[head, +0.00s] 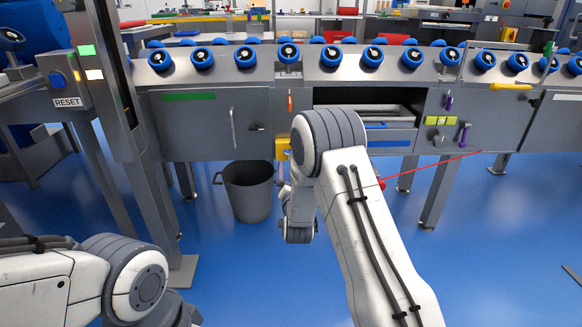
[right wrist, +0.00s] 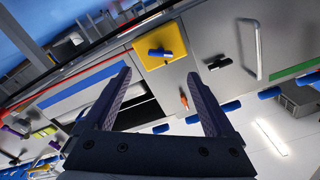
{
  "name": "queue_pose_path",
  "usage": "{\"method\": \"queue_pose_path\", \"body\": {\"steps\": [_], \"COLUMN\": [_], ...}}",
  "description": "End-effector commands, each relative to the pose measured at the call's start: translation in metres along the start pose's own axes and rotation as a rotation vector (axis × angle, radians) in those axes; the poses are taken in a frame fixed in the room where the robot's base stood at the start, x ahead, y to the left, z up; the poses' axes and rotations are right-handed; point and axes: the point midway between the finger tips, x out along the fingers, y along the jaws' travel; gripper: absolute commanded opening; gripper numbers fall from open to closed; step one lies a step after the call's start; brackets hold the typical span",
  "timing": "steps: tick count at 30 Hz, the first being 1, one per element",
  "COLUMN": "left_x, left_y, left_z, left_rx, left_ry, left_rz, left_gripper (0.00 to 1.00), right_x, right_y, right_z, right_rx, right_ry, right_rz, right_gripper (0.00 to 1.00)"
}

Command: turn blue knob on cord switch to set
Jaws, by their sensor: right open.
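A yellow switch box (right wrist: 151,53) with a blue knob (right wrist: 174,38) shows at the top middle of the right wrist view, on a grey panel. The knob has a dark part pointing to one side; I cannot read any marks by it. In the head view only a yellow edge of the box (head: 282,146) shows, beside my right arm, which hides the rest. My right gripper (right wrist: 158,76) is open and empty, its fingertips apart from the box, which lies ahead of the gap between them. My left arm is at the lower left of the head view; its gripper is out of view.
A red cord (head: 430,165) runs right from behind my right arm. A grey bin (head: 248,190) stands on the blue floor below the panel. A door handle (right wrist: 257,50) and an orange handle (right wrist: 183,99) are near the box. A RESET post (head: 68,90) stands left.

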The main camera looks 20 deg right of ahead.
Motion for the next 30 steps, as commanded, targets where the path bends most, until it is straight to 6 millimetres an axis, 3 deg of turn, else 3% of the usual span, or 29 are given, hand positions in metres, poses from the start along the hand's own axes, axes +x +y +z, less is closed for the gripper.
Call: {"method": "queue_pose_path", "body": {"steps": [9,15,28,29,30], "left_x": [0.028,0.039,0.041,0.041,0.041], "left_y": [-0.002,-0.003,-0.003,-0.003,-0.003], "left_z": [0.002,0.002,0.002,0.002,0.002], "left_rx": [0.0,0.0,0.0,0.0,0.0], "left_ry": [0.0,0.0,0.0,0.0,0.0], "left_rz": [0.0,0.0,0.0,0.0,0.0], "left_gripper": [0.0,0.0,0.0,0.0,0.0], "right_x": [0.058,0.085,0.096,0.096,0.096], "right_y": [0.002,0.0,-0.001,-0.001,-0.001], "right_z": [0.003,0.002,-0.001,-0.001,0.0], "right_rx": [0.001,0.0,-0.002,-0.002,-0.002], "right_ry": [0.003,0.0,-0.003,-0.003,-0.003], "right_rz": [-0.001,-0.001,0.0,0.0,0.0], "right_gripper": [0.9,0.9,0.9,0.86,0.7]}}
